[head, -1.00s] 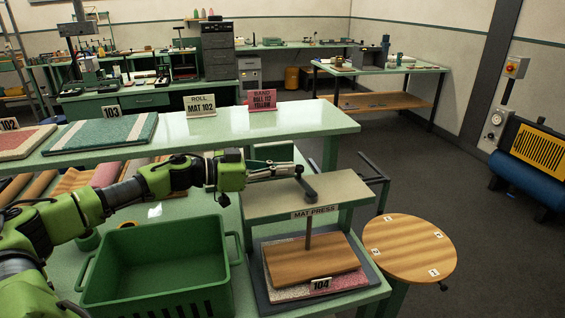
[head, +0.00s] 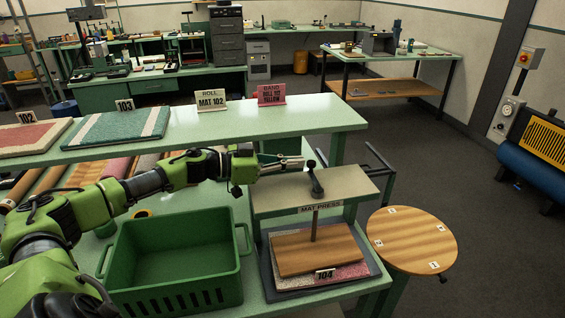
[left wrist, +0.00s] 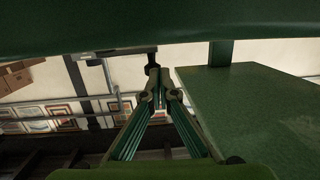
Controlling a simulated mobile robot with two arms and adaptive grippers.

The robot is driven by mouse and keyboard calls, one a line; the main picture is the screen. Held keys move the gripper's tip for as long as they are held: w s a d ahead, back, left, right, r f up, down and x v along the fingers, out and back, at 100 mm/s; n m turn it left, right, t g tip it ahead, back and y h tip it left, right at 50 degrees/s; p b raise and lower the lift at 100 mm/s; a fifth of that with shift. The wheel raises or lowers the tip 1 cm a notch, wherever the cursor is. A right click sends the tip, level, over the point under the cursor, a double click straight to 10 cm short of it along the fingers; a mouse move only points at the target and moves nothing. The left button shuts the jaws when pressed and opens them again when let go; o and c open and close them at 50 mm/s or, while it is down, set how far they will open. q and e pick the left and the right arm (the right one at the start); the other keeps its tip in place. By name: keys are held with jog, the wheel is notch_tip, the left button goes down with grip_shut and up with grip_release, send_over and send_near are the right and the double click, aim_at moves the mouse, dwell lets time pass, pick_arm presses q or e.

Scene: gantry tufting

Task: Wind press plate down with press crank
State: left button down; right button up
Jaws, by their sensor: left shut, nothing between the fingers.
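The mat press (head: 275,195) stands on the green bench, with a pale top beam. Its dark press crank (head: 316,184) sits on top, with the handle end raised at the back. The wooden press plate (head: 295,257) hangs on a vertical screw and lies over a red and pale speckled mat (head: 345,272); any gap between them is too small to tell. My left gripper (head: 301,162) is just left of the crank handle, above the beam, empty, with a small gap. In the left wrist view its fingers (left wrist: 157,80) meet at the tips. My right gripper is not in view.
A green crate (head: 180,260) stands left of the press. A round wooden table (head: 410,240) is at the right. A raised green shelf (head: 220,125) with mats and signs runs behind my left arm. Grey floor lies open beyond.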

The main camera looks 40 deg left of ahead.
pick_arm(q)
jog(key=shift+f+v, duration=0.2)
jog(key=shift+v, duration=2.85)
jog(key=shift+s+a+r, duration=0.15)
jog(key=shift+s+a, duration=0.1)
jog(key=shift+s, duration=0.1)
